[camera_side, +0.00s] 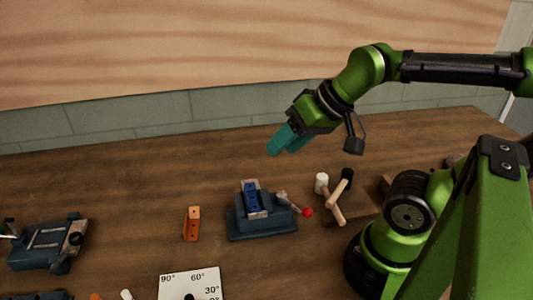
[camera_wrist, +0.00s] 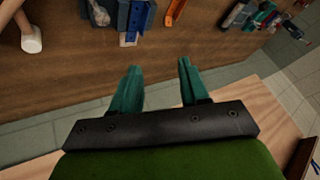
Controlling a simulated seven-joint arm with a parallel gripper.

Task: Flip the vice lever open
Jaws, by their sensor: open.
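The dark blue vice (camera_side: 262,226) stands on the bench in the middle of the side view, with a blue block (camera_side: 254,196) between its jaws. Its lever (camera_side: 289,201) sticks out to the right and ends in a red knob (camera_side: 307,212). My gripper (camera_side: 283,147), with teal fingers, is well above and behind the vice, touching nothing. Its fingers are apart and empty, as the wrist view also shows (camera_wrist: 158,68). In that view part of the vice (camera_wrist: 124,15) shows at the top edge; I cannot make out the lever there.
A wooden mallet (camera_side: 338,199) lies close to the lever's right. An orange block (camera_side: 192,224) stands left of the vice. Another vice (camera_side: 45,244) is at far left. A white angle card (camera_side: 190,284) lies in front. The bench behind the vice is clear up to the wall.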

